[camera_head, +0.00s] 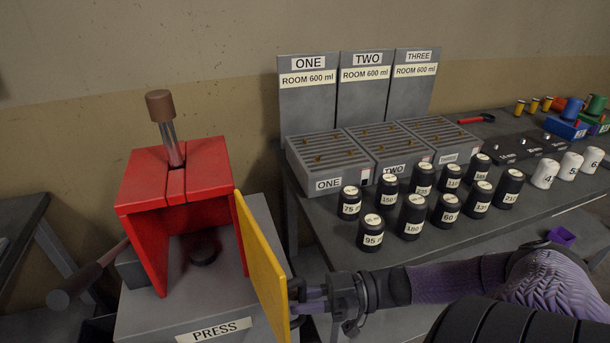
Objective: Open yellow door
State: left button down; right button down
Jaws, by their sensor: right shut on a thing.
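The yellow door (262,262) is hinged at the right front edge of the red press housing (178,186). It stands swung outward toward me, seen nearly edge-on, and the front of the housing is open. My right gripper (300,298) comes in from the right and is shut at the outer side of the door, near its free end. The exact part it grips is hidden by the fingers, probably a handle on the door. My left gripper is not in view.
A lever with a brown knob (160,107) rises from the housing. Another brown-ended handle (73,287) sticks out at lower left. On the right, a grey bench (330,222) holds several black labelled weights (412,217), slotted boxes (377,146) and white cups (570,167).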

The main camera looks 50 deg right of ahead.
jog(key=c, duration=0.6)
grip_release()
jog(key=shift+w, duration=0.15)
jog(key=shift+c, duration=0.2)
jog(key=v, duration=1)
